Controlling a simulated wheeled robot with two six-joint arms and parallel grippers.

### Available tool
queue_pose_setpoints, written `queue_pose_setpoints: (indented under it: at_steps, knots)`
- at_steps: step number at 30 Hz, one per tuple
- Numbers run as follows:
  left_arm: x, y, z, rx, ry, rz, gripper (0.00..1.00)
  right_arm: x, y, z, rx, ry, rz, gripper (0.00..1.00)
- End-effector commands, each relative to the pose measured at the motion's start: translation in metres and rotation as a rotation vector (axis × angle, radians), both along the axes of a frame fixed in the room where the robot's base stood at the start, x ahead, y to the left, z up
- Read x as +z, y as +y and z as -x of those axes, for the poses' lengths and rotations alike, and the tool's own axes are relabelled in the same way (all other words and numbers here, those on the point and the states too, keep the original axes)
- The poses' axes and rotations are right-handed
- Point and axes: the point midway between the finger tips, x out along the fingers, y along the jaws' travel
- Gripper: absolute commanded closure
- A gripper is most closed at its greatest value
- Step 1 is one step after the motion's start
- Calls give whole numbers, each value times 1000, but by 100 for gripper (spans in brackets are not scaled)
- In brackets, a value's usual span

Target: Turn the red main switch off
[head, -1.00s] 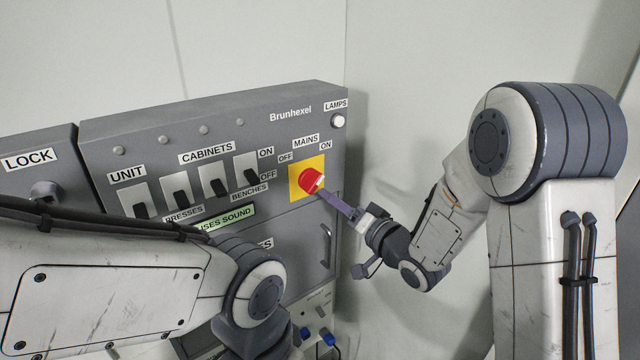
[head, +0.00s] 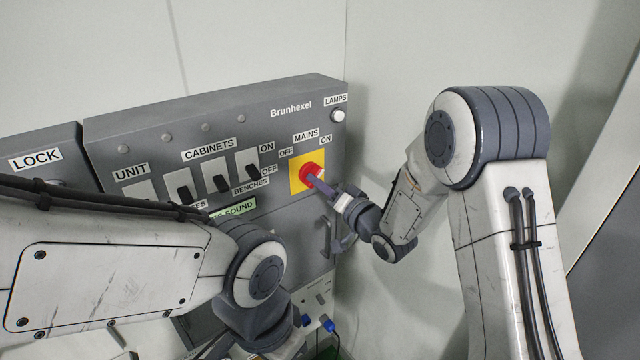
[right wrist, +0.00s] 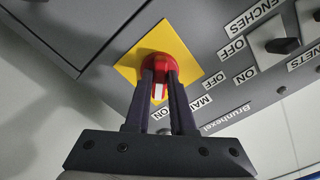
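The red main switch (head: 311,172) sits on a yellow square plate (head: 296,184) at the right end of the grey panel, below the MAINS label. My right gripper (head: 313,181) reaches it from the lower right. In the right wrist view its two dark fingers (right wrist: 158,78) lie on either side of the red switch's grip (right wrist: 159,64), with a white mark between them. The fingers look closed on the grip. They hide part of the knob, so its exact pointing is hard to read. My left gripper is not clearly seen; its arm crosses the lower left.
Several black toggle switches (head: 220,183) sit left of the main switch, partly behind my left arm. A white LAMPS button (head: 338,115) is at the upper right. A grey LOCK box (head: 40,150) stands at the left. A bare wall (head: 400,70) is close on the right.

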Motion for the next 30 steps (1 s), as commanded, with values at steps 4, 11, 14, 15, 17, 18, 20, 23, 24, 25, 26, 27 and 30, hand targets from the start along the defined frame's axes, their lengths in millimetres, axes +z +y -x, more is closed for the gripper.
queue_pose_setpoints:
  at_steps: [4,11,14,15,17,18,20,23,24,25,26,27,30]
  knots:
    - [-3,0,0,0,0,0,100,-1,-1,0,-1,-6,8,100]
    - [-19,0,0,3,0,0,100,-4,-1,0,-1,-54,72,100]
    - [-30,0,0,4,0,0,100,-5,-1,0,-1,-94,125,100]
    - [-36,0,0,5,0,0,100,-6,-1,0,-1,-112,149,100]
    - [-44,0,0,6,1,0,100,-6,-1,0,-1,-142,191,100]
    - [-50,0,0,6,1,0,100,-7,-2,-1,-1,-164,218,100]
    - [-59,0,0,6,1,0,100,-7,-2,-1,-2,-197,265,100]
    - [-73,0,0,4,0,0,100,-7,-2,-1,-3,-254,342,100]
    - [-79,0,0,4,0,0,100,-7,-2,-1,-3,-277,374,100]
    - [-83,0,0,4,0,0,100,-7,-3,-1,-2,-292,396,100]
    - [-88,0,0,4,0,0,100,-7,-3,-1,-3,-310,419,100]
    - [-93,0,0,3,0,0,100,-7,-3,-1,-4,-332,451,100]
    - [-107,0,0,2,0,0,100,-7,-3,-2,-4,-388,528,100]
